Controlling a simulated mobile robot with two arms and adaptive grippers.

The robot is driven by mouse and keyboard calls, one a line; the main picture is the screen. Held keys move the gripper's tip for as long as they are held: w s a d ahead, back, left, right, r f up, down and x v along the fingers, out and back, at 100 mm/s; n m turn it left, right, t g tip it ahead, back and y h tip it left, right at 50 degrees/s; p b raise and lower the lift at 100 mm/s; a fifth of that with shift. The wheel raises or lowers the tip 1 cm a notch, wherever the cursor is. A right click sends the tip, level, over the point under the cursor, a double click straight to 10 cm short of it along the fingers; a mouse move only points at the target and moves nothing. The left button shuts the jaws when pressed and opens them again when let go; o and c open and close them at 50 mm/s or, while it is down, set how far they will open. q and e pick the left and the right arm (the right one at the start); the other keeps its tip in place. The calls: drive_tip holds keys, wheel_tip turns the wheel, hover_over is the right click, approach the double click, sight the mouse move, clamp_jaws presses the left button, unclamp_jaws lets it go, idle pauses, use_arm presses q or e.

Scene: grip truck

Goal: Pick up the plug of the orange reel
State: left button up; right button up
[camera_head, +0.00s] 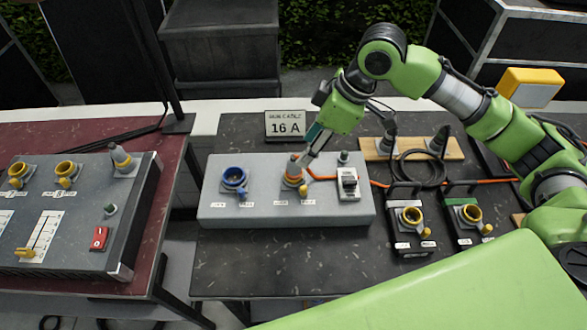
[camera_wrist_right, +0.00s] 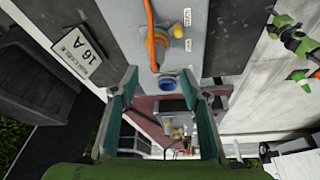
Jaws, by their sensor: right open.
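An orange plug (camera_head: 293,171) sits upright at the yellow-lidded socket of the grey panel box (camera_head: 225,211), with an orange cable running from it to the right. In the right wrist view the plug (camera_wrist_right: 156,47) is at the top, beyond the fingertips, beside a yellow lid. My right gripper (camera_head: 312,146) is just above and behind the plug in the head view, pointing down. In the right wrist view its fingers (camera_wrist_right: 160,83) are open and apart, with nothing gripped between them. Whether a finger touches the plug is unclear. No reel can be made out. My left gripper is not in view.
A blue socket (camera_head: 234,178) is left of the plug and a white switch unit (camera_head: 348,184) right. A "16 A" sign (camera_head: 286,126) stands behind. Black plugs stand on a wooden board (camera_head: 453,153). Two black socket units (camera_head: 409,240) are farther right. Another panel (camera_head: 75,245) lies left.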

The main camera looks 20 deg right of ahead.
sight(294, 164)
drive_tip(key=x, duration=0.3)
drive_tip(key=shift+w+a+f, duration=0.1)
drive_tip(key=shift+w+f, duration=0.05)
drive_tip(key=shift+f, duration=0.15)
drive_tip(key=shift+w+a+f+p, duration=0.15)
drive_tip(key=shift+f+p, duration=0.3)
drive_tip(key=shift+f, duration=0.05)
drive_tip(key=x, duration=0.1)
drive_tip(key=p+x, duration=0.1)
drive_tip(key=x, duration=0.1)
drive_tip(key=shift+w+f, duration=0.25)
drive_tip(key=shift+w, duration=0.05)
drive_tip(key=shift+w+a+f, duration=0.1)
drive_tip(key=shift+a+f, duration=0.05)
drive_tip(key=shift+f, duration=0.25)
drive_tip(key=c, duration=1.1)
